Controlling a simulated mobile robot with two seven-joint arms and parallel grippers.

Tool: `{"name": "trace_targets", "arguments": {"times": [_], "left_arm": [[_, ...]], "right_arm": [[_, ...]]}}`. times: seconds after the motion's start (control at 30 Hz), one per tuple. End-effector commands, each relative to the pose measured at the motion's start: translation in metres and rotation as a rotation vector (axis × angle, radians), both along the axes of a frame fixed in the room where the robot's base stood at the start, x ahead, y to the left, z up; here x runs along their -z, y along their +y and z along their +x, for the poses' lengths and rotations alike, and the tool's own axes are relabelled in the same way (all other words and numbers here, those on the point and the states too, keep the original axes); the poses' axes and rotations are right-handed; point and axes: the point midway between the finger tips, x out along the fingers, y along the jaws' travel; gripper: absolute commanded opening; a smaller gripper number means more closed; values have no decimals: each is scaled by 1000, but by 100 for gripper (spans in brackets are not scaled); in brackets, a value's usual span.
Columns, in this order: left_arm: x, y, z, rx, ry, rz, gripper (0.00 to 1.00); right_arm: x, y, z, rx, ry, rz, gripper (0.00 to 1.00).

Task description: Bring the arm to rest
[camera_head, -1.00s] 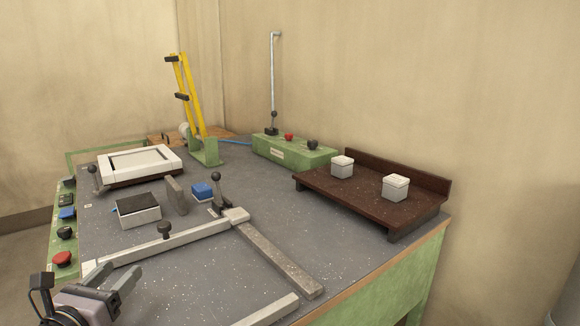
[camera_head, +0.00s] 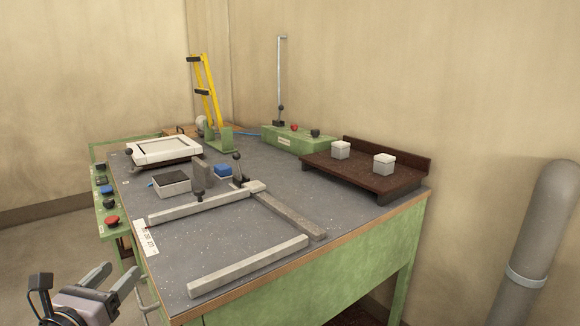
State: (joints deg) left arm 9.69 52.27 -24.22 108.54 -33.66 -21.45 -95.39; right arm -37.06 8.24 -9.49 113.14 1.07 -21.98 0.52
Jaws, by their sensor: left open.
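My left gripper (camera_head: 112,284) is at the lower left of the head view, in front of the bench's near left corner. Its two grey fingers are spread apart with nothing between them. It is clear of the bench (camera_head: 210,231), which has a grey top and green sides. On the bench, a clamp frame of grey metal profiles (camera_head: 248,266) has an upright black-knobbed lever (camera_head: 238,168). My right gripper is not in the view.
A brown raised shelf (camera_head: 360,176) with two white blocks stands at the bench's right. A red button (camera_head: 111,220) is on the left side panel. A grey pipe (camera_head: 535,235) stands at right.

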Motion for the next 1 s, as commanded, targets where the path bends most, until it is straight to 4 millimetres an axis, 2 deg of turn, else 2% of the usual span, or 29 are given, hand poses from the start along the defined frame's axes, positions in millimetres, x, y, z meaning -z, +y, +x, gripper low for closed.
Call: {"name": "trace_targets", "arguments": {"times": [0.03, 0.1, 0.37, 0.6, 0.7, 0.8, 0.9, 1.0], "left_arm": [[18, -11, -9, 1, 66, -159, 58], [41, -23, -21, -9, 150, -385, 58], [116, -63, -79, -155, 433, -1226, 58], [173, -98, -157, -479, 606, -2075, 58], [189, -109, -190, -648, 613, -2397, 58], [200, -117, -216, -798, 584, -2646, 58], [207, -122, -234, -907, 545, -2815, 58], [211, -124, -243, -966, 515, -2900, 58]], "right_arm": [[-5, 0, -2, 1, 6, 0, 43], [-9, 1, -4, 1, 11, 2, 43], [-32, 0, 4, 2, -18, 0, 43], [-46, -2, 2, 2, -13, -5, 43], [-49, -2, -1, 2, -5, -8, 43], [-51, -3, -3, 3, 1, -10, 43], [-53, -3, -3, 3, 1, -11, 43], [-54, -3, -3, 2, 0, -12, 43]]}}
